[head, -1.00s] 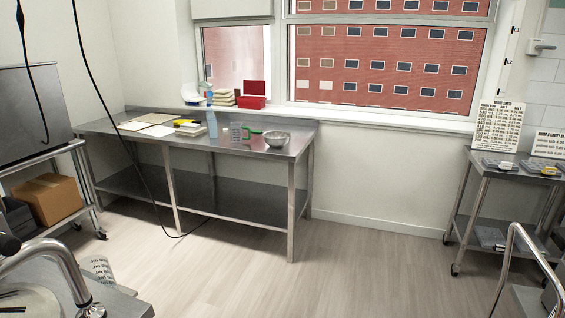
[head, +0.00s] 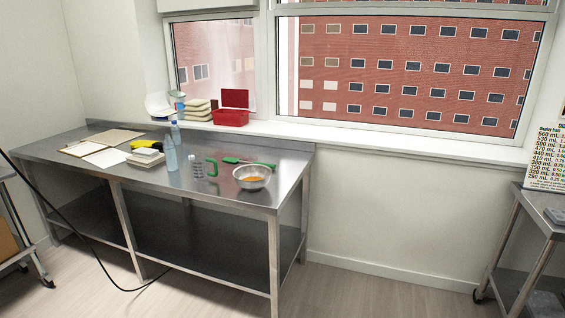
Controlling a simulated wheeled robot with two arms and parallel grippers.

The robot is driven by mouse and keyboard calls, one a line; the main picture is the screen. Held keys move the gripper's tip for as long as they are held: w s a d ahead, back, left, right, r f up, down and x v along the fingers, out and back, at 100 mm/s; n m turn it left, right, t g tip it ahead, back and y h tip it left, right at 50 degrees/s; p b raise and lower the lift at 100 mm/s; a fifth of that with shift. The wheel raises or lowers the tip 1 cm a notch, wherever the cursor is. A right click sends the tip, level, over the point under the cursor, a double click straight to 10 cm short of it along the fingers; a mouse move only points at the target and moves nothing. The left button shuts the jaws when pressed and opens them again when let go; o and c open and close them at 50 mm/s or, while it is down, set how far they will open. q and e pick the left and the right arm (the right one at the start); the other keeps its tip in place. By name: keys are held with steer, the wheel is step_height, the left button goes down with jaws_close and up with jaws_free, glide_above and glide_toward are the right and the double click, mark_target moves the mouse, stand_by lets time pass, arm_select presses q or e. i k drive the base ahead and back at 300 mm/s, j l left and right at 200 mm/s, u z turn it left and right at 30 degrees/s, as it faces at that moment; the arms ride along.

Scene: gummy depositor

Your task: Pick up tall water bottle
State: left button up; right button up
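Two clear, pale blue bottles stand upright close together on the steel table. The front bottle (head: 170,155) is left of the measuring cup, and the back bottle (head: 176,132) stands just behind it, partly hidden by it. I cannot tell which of the two is taller. Neither of my grippers shows in the head view, and nothing is seen touching the bottles.
The steel table (head: 110,176) also holds a clipboard (head: 85,147), yellow-topped stacked items (head: 146,155), a green-handled measuring cup (head: 199,169), a green utensil (head: 237,161) and a metal bowl (head: 252,183) with orange contents. A black cable hangs at left. Floor (head: 360,291) in front right is clear.

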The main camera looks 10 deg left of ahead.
mark_target(170, 150)
steer(key=i+j+u, duration=0.15)
steer(key=i+u, duration=0.75)
steer(key=i+l+u, duration=0.4)
steer(key=i, duration=0.2)
steer(key=j, duration=0.1)
